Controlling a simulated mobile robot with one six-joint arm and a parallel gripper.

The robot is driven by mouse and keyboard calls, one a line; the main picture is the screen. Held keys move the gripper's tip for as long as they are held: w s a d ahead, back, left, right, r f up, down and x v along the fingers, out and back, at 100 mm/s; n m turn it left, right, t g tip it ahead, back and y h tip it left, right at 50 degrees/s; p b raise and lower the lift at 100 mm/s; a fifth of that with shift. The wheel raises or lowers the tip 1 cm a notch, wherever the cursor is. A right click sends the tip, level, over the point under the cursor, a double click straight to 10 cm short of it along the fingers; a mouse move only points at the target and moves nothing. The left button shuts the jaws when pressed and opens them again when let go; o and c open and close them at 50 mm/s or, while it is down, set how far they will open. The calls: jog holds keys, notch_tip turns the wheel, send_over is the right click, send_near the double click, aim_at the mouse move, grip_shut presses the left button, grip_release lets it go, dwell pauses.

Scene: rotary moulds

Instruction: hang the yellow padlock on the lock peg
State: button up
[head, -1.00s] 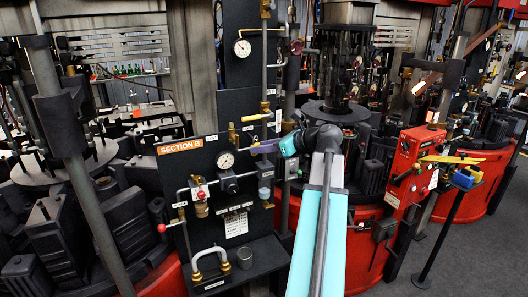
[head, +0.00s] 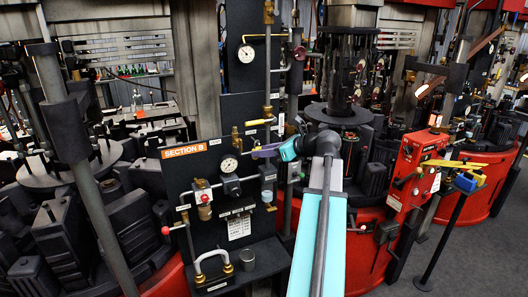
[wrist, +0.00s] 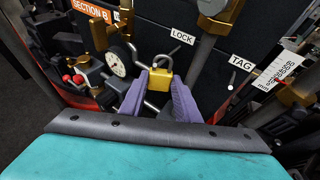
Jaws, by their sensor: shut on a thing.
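The yellow padlock (wrist: 160,79) is between the purple fingertips of my gripper (wrist: 160,92) in the wrist view, its grey shackle pointing up toward the panel. My gripper is shut on it. A white LOCK label (wrist: 182,36) is on the dark panel just above and right of the shackle. A thin peg-like line shows between label and shackle; I cannot tell whether the shackle touches it or is around it. In the head view my gripper (head: 265,152) is in front of the panel, right of the gauge, and the padlock cannot be made out.
The SECTION B panel (head: 184,150) carries a gauge (head: 229,165), pipes and valves around my gripper. A TAG label (wrist: 241,62) and a small pin (wrist: 230,87) are to the right of the padlock. A red box (head: 417,160) with a yellow handle stands further right.

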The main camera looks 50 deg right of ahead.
jog(key=o, duration=1.3)
jog(key=shift+r, duration=0.1)
jog(key=shift+s+d, duration=0.1)
jog(key=shift+s, duration=0.05)
jog(key=b+v, duration=0.1)
jog(key=v, duration=0.5)
jog(key=b+v, duration=0.2)
jog(key=v, duration=0.5)
jog(key=shift+s+a, duration=0.2)
jog(key=shift+s, duration=0.15)
